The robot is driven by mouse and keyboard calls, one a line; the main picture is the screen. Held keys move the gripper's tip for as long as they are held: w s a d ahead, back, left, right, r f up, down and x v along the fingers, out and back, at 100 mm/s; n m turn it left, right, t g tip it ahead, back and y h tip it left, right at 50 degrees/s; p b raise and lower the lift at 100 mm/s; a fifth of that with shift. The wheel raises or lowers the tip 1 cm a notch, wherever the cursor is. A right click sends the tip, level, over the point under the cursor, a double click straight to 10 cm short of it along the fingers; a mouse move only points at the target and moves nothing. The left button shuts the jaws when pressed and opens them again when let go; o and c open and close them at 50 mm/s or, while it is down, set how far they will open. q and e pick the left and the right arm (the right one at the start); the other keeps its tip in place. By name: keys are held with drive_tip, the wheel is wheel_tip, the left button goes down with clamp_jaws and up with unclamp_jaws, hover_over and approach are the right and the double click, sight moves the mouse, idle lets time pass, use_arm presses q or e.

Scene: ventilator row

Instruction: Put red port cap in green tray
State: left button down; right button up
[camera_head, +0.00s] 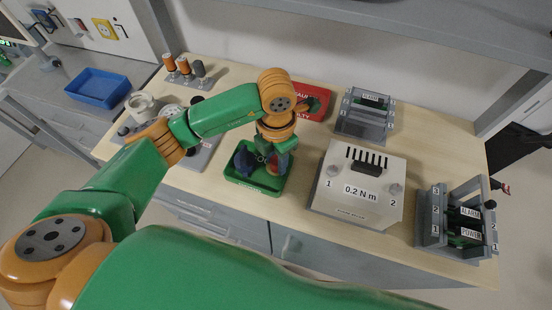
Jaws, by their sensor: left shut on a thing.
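The green tray (232,179) stands on the bench near its front edge, left of the white box. My left gripper (268,160) points down over this tray, with its wrist just above the rim. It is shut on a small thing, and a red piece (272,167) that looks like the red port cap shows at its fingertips. The fingers and the arm partly hide this piece, so I cannot tell whether it touches the tray floor. A dark blue piece (244,161) shows at the left inside the tray. My right gripper is not in view.
A red tray (318,99) marked as faulty lies behind my left wrist. A white box (350,205) labelled 0.2 N m and grey racks (366,116) (433,222) stand to the right. A blue bin (97,88) and orange-topped posts (183,66) are at the left.

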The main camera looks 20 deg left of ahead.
sight(275, 167)
use_arm(q)
drive_tip(key=shift+s+a+f, duration=0.1)
drive_tip(key=shift+f, duration=0.65)
drive_tip(key=shift+f+b, duration=0.65)
drive_tip(key=shift+b, duration=0.05)
drive_tip(key=c, duration=0.8)
unclamp_jaws()
drive_tip(key=shift+s, duration=0.15)
drive_tip(key=shift+o, duration=1.4)
drive_tip(key=shift+w+f, duration=0.1)
drive_tip(key=shift+w, duration=0.1)
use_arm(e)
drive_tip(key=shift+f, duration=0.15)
use_arm(q)
drive_tip(key=shift+r, duration=0.2)
